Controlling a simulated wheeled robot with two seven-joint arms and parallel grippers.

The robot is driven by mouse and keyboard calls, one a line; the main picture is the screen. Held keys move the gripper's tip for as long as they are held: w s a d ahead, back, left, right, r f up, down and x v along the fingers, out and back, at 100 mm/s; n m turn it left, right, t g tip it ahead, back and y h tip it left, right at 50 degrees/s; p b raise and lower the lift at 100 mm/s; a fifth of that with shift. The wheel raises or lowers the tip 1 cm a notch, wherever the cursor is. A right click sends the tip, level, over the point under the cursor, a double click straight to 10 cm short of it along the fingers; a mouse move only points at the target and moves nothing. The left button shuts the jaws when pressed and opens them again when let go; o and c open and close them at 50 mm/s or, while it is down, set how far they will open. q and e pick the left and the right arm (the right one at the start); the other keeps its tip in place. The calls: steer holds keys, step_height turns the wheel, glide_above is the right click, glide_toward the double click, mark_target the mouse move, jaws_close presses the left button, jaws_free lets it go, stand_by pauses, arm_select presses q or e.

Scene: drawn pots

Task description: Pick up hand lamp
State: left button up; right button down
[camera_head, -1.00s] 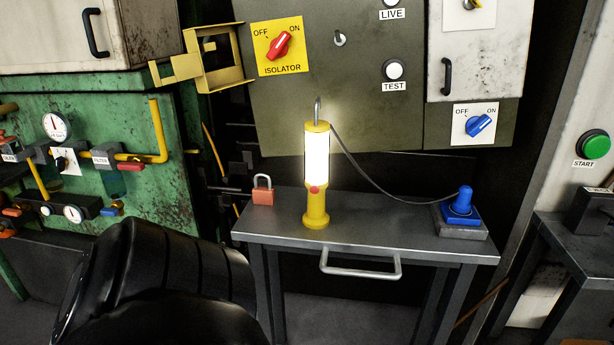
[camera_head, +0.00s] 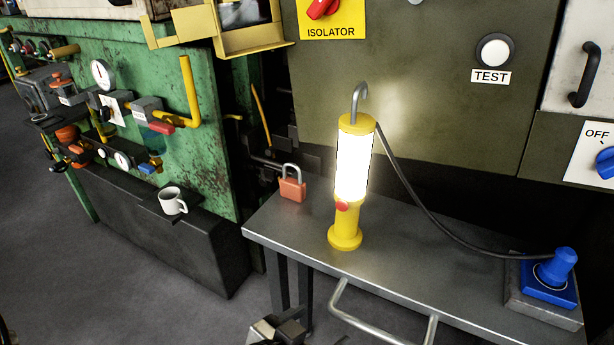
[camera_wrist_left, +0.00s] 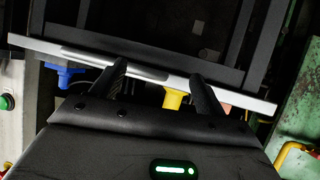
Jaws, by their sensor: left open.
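The hand lamp (camera_head: 353,175) stands upright and lit on a grey metal table. It has a yellow body, a red button and a grey hook on top. A dark cable runs from it to a blue plug (camera_head: 555,268) at the table's right. My left gripper (camera_head: 280,330) shows at the bottom edge of the head view, in front of and below the table edge, apart from the lamp. In the left wrist view its two fingers (camera_wrist_left: 160,85) are open with nothing held. A yellow part (camera_wrist_left: 174,98), likely the lamp's base, shows beyond them. My right gripper is not in view.
The table (camera_head: 290,238) has a bar handle (camera_head: 385,325) along its front. An orange padlock (camera_head: 292,187) sits left of the lamp. A white mug (camera_head: 172,201) stands on a dark ledge by the green panel. A grey cabinet (camera_head: 440,130) rises behind the table.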

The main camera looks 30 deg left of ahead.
arm_select(q)
steer(key=w+r+t+y+p, duration=0.1)
steer(key=w+r+t+p, duration=0.3)
steer(key=r, duration=1.1)
steer(key=n+t+y+b, duration=0.2)
glide_toward(352, 153)
steer(key=w+p, duration=0.1)
steer(key=w, duration=0.7)
steer(key=shift+r, duration=0.15)
steer(key=shift+w, duration=0.65)
steer(key=w+p, duration=0.1)
steer(key=w, duration=0.3)
steer(key=shift+w+a, duration=0.15)
steer(key=shift+a, duration=0.05)
steer(key=shift+w, duration=0.4)
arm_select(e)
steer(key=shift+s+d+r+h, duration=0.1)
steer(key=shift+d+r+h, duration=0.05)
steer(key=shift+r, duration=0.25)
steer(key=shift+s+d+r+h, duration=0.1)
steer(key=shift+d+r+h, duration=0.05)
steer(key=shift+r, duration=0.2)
arm_select(q)
steer(key=c, duration=1.5)
steer(key=shift+r, duration=0.1)
jaws_close()
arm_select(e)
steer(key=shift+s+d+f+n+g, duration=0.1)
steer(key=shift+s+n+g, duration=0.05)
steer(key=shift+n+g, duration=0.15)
